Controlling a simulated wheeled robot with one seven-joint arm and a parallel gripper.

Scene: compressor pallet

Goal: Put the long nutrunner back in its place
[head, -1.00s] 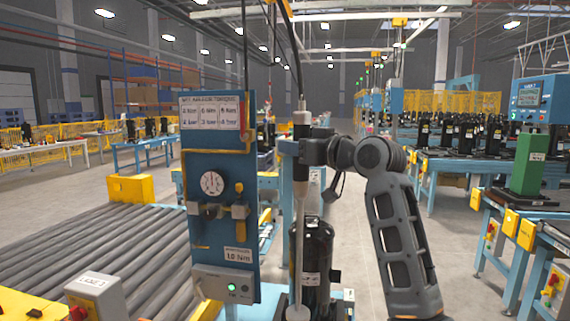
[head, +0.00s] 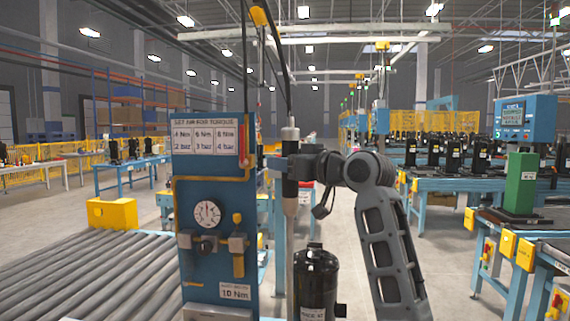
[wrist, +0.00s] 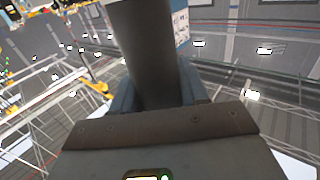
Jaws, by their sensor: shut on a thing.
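The long nutrunner (head: 290,190) hangs upright, with a pale top, a dark grip and a tapered beige lower body. A dark hose runs up from its top. My gripper (head: 288,167) is shut around the dark grip, coming from the right. In the wrist view the nutrunner's dark body (wrist: 150,55) stands between the jaws of my gripper (wrist: 158,95). The nutrunner is just right of the blue tool panel (head: 212,266) and above a black compressor (head: 316,285). The nutrunner's bottom end cannot be made out. I cannot pick out its holder.
The panel carries a torque chart (head: 206,139), a pressure gauge (head: 207,214) and a 10 Nm label (head: 235,291). A roller conveyor (head: 90,275) lies left. A green block (head: 520,183) stands on a blue-framed station at right. Open floor (head: 430,260) lies between.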

